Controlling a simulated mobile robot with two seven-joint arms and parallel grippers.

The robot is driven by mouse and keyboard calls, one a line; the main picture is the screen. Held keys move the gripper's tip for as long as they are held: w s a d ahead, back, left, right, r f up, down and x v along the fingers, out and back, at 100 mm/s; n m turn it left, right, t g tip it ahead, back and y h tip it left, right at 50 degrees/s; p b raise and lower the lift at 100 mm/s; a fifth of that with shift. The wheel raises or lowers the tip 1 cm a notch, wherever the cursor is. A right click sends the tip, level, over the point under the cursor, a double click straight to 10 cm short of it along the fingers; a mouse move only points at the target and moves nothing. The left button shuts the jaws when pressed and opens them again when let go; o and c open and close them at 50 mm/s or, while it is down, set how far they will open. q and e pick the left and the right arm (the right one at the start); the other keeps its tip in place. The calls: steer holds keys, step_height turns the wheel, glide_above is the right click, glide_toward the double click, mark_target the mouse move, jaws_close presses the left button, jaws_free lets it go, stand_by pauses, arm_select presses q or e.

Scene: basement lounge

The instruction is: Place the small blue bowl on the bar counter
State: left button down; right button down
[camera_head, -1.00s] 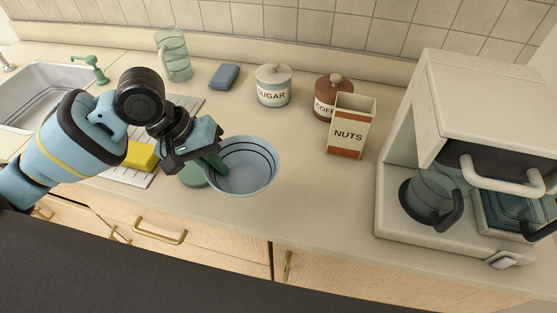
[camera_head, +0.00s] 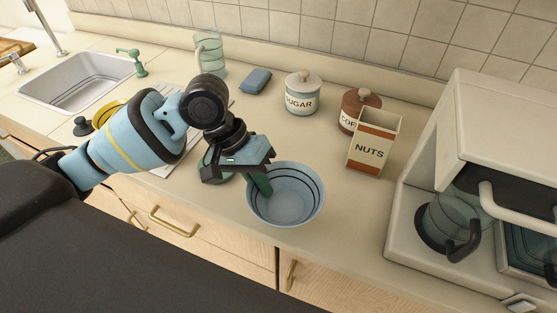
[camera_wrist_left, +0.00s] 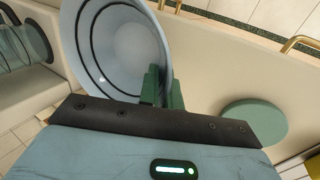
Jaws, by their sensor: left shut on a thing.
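The small blue bowl (camera_head: 288,197) has dark rings inside and is in front of my left gripper in the head view. My left gripper (camera_head: 262,186) is shut on the bowl's left rim, with one green finger inside the bowl. In the left wrist view the bowl (camera_wrist_left: 112,45) fills the upper left, and the green fingers of the gripper (camera_wrist_left: 162,85) pinch its wall. The bowl overlaps the front part of the counter (camera_head: 335,215); whether it touches the surface I cannot tell. My right gripper is not in view.
A nuts box (camera_head: 372,150), a sugar jar (camera_head: 302,97) and a brown coffee jar (camera_head: 349,122) stand behind the bowl. A coffee machine (camera_head: 420,190) is at the right. A sink (camera_head: 75,82), a glass pitcher (camera_head: 209,60) and a blue sponge (camera_head: 256,81) are at the left and back.

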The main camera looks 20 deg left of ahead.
arm_select(q)
steer(key=w, duration=0.6)
steer(key=w+f+b, duration=0.1)
steer(key=w, duration=0.2)
steer(key=shift+w+a, duration=0.25)
steer(key=shift+w, duration=0.1)
steer(key=shift+w+f, duration=0.1)
steer(key=shift+w, duration=0.15)
step_height(320, 180, down, 3)
steer(key=shift+f, duration=0.1)
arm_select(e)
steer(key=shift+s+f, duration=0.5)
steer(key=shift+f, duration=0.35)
arm_select(q)
steer(key=shift+f, duration=0.1)
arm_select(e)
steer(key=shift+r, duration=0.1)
arm_select(q)
steer(key=c, duration=1.6)
jaws_free()
